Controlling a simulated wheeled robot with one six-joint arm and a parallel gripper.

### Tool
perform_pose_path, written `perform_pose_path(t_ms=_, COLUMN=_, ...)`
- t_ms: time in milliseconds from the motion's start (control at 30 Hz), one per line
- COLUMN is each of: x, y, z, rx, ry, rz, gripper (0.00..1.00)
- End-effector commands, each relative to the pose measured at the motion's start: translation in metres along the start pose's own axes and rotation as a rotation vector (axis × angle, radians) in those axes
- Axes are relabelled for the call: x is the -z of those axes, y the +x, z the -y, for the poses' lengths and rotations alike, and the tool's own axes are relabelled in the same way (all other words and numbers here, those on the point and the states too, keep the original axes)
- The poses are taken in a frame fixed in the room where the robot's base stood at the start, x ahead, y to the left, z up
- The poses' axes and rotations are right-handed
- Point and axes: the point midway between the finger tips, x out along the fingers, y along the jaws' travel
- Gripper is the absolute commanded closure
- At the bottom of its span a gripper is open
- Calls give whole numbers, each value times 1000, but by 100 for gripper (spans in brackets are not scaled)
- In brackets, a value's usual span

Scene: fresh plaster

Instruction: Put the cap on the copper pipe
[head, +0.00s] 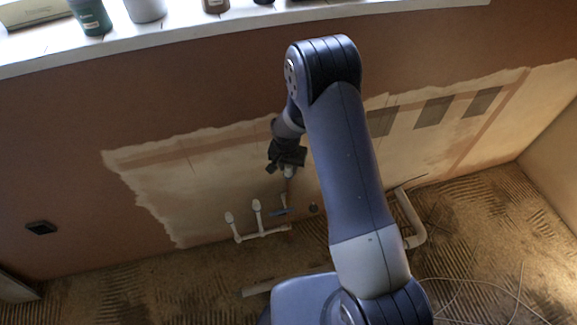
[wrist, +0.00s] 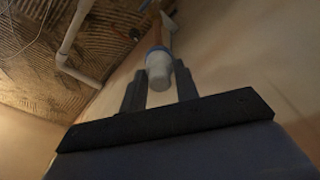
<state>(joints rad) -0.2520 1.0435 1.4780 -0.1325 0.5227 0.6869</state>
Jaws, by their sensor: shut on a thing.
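My gripper (head: 288,165) is low in front of the pale bare wall patch in the head view, pointing down. It is shut on a white cap (wrist: 158,68) with a blue rim, held between the two fingers in the wrist view. The cap also shows just under the jaws in the head view (head: 290,172). The copper pipe (wrist: 157,35) shows straight beyond the cap's blue rim. It is small and brownish below the cap in the head view (head: 289,186). Whether the cap touches the pipe or sits over its end, I cannot tell.
White capped pipes (head: 257,208) stand left of the copper pipe, with a small blue thing (head: 281,212) near its foot. A white bent pipe (head: 411,218) lies to the right. Bottles and pots (head: 91,16) stand on the white sill (head: 180,33).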

Motion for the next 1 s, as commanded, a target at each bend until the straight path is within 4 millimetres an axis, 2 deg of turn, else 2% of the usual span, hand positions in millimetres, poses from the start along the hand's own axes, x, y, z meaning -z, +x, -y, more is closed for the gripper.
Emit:
perform_pose_path(t_ms=933, x=-1, y=12, z=0, rx=0, ry=0, rz=0, gripper=92)
perform_pose_path(t_ms=967, x=-1, y=12, z=0, rx=0, ry=0, rz=0, gripper=68)
perform_pose_path(t_ms=1000, x=-1, y=12, z=0, rx=0, ry=0, rz=0, gripper=65)
